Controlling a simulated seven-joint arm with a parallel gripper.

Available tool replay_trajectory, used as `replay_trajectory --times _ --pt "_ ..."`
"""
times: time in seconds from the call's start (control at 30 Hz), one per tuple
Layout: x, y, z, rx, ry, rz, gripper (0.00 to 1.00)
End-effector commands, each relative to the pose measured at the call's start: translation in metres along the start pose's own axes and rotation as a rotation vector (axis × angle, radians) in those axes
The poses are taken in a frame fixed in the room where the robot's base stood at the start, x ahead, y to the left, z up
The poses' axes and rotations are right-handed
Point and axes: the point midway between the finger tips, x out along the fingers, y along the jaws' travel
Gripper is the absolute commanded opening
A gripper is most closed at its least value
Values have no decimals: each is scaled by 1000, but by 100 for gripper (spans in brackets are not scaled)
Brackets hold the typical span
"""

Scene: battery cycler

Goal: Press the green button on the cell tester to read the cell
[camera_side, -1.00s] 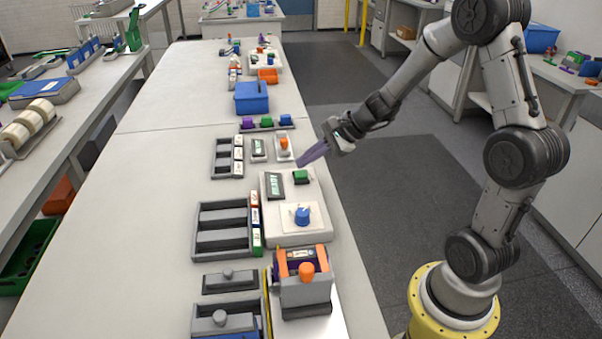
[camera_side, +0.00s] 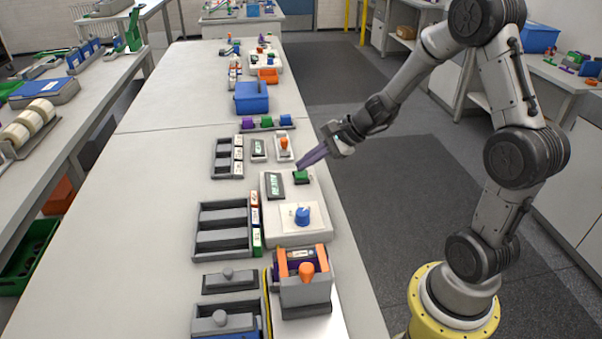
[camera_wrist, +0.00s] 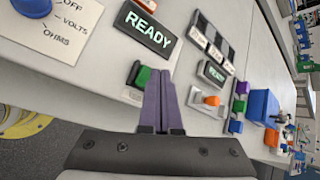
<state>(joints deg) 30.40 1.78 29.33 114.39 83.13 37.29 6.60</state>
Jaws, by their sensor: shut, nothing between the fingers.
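The cell tester (camera_side: 282,232) is a pale box at the table's right edge. It has a green button (camera_side: 301,177), a dark display (camera_side: 274,186) and a blue knob (camera_side: 302,215). In the wrist view the display (camera_wrist: 145,27) reads READY, and the green button (camera_wrist: 142,76) shows just left of the fingers, partly hidden by them. My gripper (camera_side: 299,166) is shut and empty, its purple fingers slanting down to the button from the right. In the wrist view its fingertips (camera_wrist: 160,74) are beside the button. I cannot tell whether they touch it.
An orange-handled fixture (camera_side: 305,290) stands in front of the tester, and grey trays (camera_side: 222,242) lie to its left. Behind are a smaller display (camera_side: 259,149), an orange-handled switch (camera_side: 283,146) and a blue bin (camera_side: 251,98). The table's left side is clear.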

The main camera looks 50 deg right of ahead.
Motion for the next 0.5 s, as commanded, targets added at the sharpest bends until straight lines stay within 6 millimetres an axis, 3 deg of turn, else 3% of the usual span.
replay_trajectory --times 0.5 --pt "3 2 -2 1 0 0 0"
